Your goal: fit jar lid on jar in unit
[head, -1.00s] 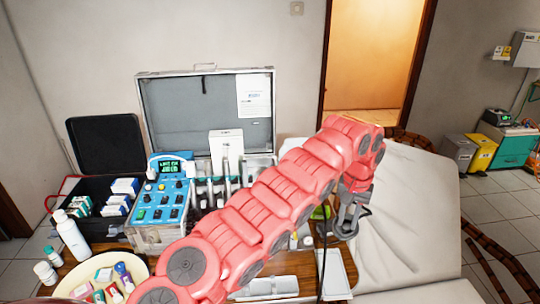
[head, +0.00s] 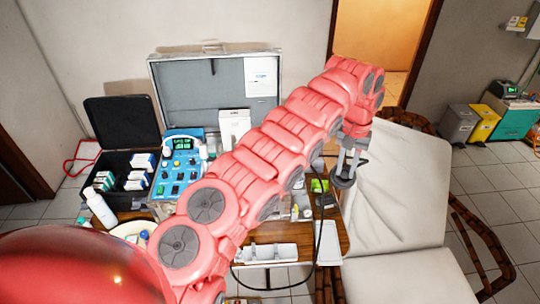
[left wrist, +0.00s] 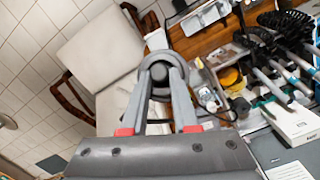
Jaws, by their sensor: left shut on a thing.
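My left gripper (head: 346,170) hangs down at the right of the table, near its edge with the pale treatment chair. It is shut on a small round grey piece, which looks like the jar lid (left wrist: 160,66), held between the fingertips in the left wrist view. The unit is an open grey case (head: 195,92) at the back of the table, its lid raised. My left arm covers much of the unit's front. I cannot pick out the jar with certainty. My right gripper is not in view.
A blue control box (head: 180,160) and a black case with boxes (head: 112,185) stand left. A white tray (head: 270,254) lies at the table front. The pale chair (head: 395,190) is right. Handpieces (left wrist: 275,75) crowd the table in the left wrist view.

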